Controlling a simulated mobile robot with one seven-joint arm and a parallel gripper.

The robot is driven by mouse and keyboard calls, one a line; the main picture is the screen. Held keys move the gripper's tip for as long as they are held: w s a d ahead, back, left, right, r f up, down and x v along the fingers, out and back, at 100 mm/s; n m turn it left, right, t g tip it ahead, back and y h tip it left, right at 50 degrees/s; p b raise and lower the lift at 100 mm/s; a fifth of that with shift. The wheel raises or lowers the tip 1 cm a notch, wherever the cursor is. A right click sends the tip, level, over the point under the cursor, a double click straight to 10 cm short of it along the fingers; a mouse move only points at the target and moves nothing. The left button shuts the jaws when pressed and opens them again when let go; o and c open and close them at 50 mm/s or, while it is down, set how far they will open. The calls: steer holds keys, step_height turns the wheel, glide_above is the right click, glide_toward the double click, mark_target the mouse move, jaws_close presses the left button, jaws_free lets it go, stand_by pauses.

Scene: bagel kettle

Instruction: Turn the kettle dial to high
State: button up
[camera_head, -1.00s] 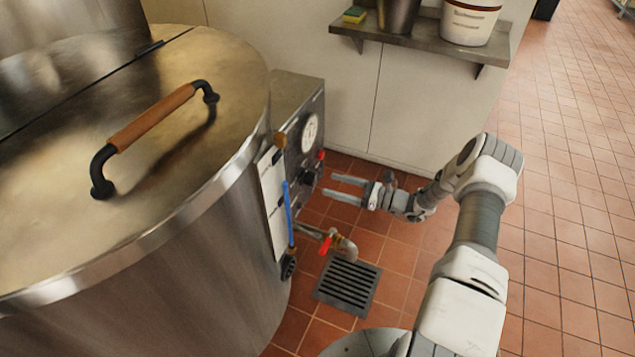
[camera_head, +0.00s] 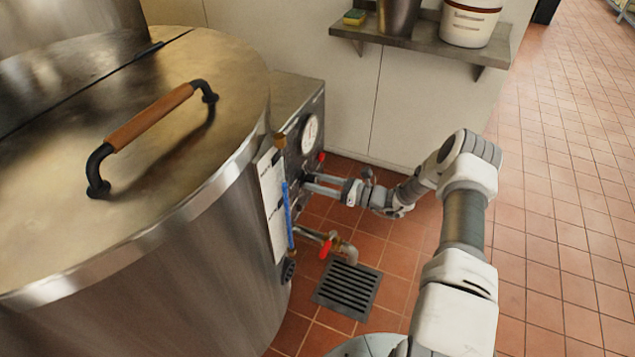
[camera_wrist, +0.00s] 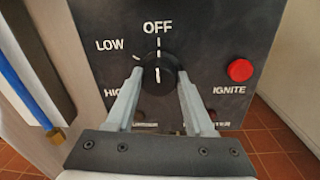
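The kettle dial (camera_wrist: 158,76) is a round black knob on a dark control panel (camera_wrist: 205,40). Its white pointer line is upright at OFF, with LOW and a partly hidden HIGH label to its left. My gripper (camera_wrist: 160,82) has its two fingers apart, one on each side of the dial's lower part. I cannot tell whether the fingers touch it. In the head view my gripper (camera_head: 310,183) reaches the side of the control box from the right. The large steel kettle (camera_head: 190,260) stands at left, its lid closed; the dial is hard to make out there.
A red IGNITE button (camera_wrist: 240,70) sits right of the dial. A blue-handled tube (camera_head: 288,215) and a drain valve with a red lever (camera_head: 326,249) are near the kettle's side. A floor grate (camera_head: 347,290) lies below. A shelf (camera_head: 425,45) is on the wall.

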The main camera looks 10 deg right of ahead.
jaws_close()
steer(key=shift+n, duration=0.4)
steer(key=n+b, duration=0.1)
steer(key=n, duration=0.3)
steer(key=shift+n, duration=0.3)
steer(key=n, duration=0.5)
steer(key=shift+h, duration=0.3)
steer(key=n, duration=0.6)
steer(key=shift+s, duration=0.1)
steer(key=n, duration=0.3)
steer(key=n+t, duration=0.1)
steer(key=n, duration=0.2)
steer(key=shift+h, duration=0.3)
steer(key=shift+n, duration=0.3)
